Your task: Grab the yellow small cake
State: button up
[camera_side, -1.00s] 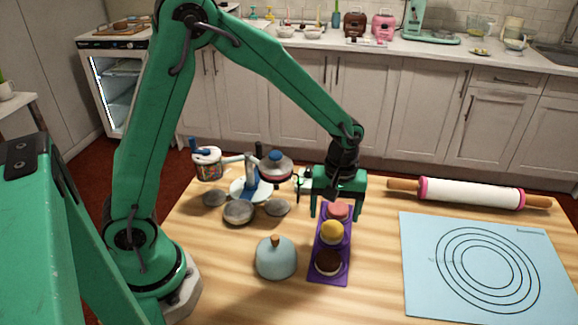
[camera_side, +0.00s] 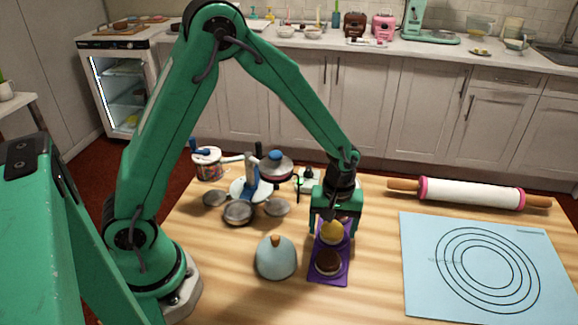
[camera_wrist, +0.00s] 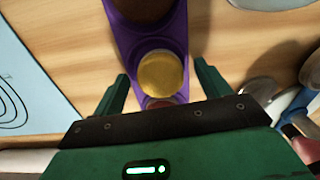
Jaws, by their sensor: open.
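The yellow small cake (camera_side: 331,231) sits in the middle of a purple tray (camera_side: 343,275). It also shows in the wrist view (camera_wrist: 160,73) as a round yellow top. A dark brown cake (camera_side: 328,262) is in the tray's near end, and part of a pink-red cake (camera_wrist: 158,103) shows at the other end in the wrist view. My gripper (camera_side: 333,232) is open and empty above the tray. In the wrist view its two fingers (camera_wrist: 162,88) stand apart, one on each side of the tray, with the yellow cake between and slightly ahead of them.
A blue dome with a wooden knob (camera_side: 276,258) stands left of the tray. A multi-plate turntable (camera_side: 240,212) is at the back left. A rolling pin (camera_side: 470,193) and a blue mat (camera_side: 485,270) lie to the right. Bare wood lies between tray and mat.

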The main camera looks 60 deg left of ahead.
aim_at(332, 231)
jog(key=c, duration=1.1)
jog(key=shift+o, duration=0.2)
jog(key=shift+r, duration=0.2)
jog(key=shift+r, duration=0.6)
jog(key=r, duration=0.3)
jog(key=shift+s+d, duration=0.25)
jog(key=shift+d, duration=0.1)
jog(key=s+d+r, duration=0.6)
jog(key=s+d, duration=0.1)
jog(key=d, duration=0.1)
jog(key=shift+s+r, duration=0.15)
jog(key=shift+r, duration=0.1)
